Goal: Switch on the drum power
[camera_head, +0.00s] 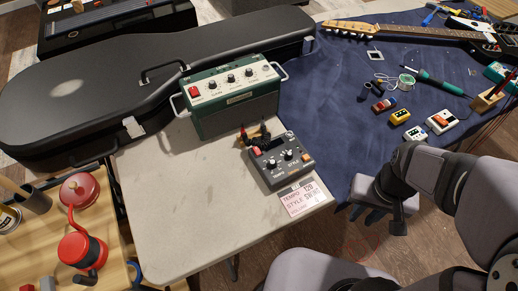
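A small dark grey box with knobs, likely the drum machine (281,166), lies on the pale table's right part. Its top has a red control at left, an orange control at right and a small dark display; whether it is powered cannot be told. A printed card (303,198) in front of it reads something like tempo 120 and a style. Dark cables or plugs (254,137) sit at its back edge. My gripper (371,214) hangs to the right of the card, apart from the box, near the table's right edge. Its fingers are small and dark, so their opening is unclear.
A green amplifier (236,112) with a red switch stands behind the box. A black guitar case (70,100) lies at the left. A blue cloth (325,100) holds a guitar (400,32), pedals and tools. A red grinder or pot (78,250) stands front left. The table's front left is clear.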

